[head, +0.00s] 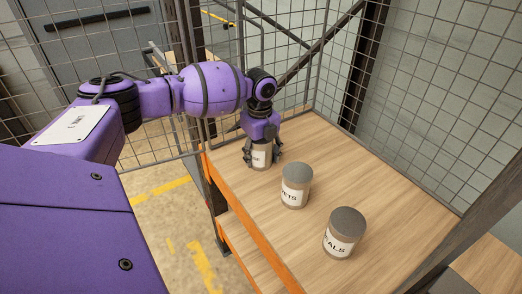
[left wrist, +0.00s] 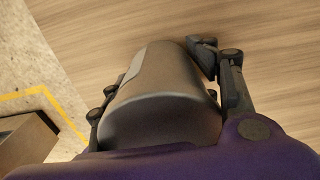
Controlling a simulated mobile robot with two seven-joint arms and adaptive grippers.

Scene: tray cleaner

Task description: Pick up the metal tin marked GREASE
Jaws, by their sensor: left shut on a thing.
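My left gripper (head: 262,157) reaches down from above at the far left end of the wooden shelf, its fingers closed around a metal tin (head: 261,153). This tin is grey with a white label, mostly covered by the fingers, so I cannot read its marking. In the left wrist view the tin (left wrist: 155,105) lies between the two fingers of the gripper (left wrist: 155,68), one on each side. In the head view it appears upright and at the shelf surface; I cannot tell whether it touches. My right gripper is not in view.
Two similar tins stand upright on the wooden shelf (head: 400,190): one with a label ending in "ETS" (head: 296,186) and one ending in "ALS" (head: 344,233). Wire mesh panels (head: 440,90) enclose the back and sides. An orange edge beam (head: 240,212) runs along the shelf front.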

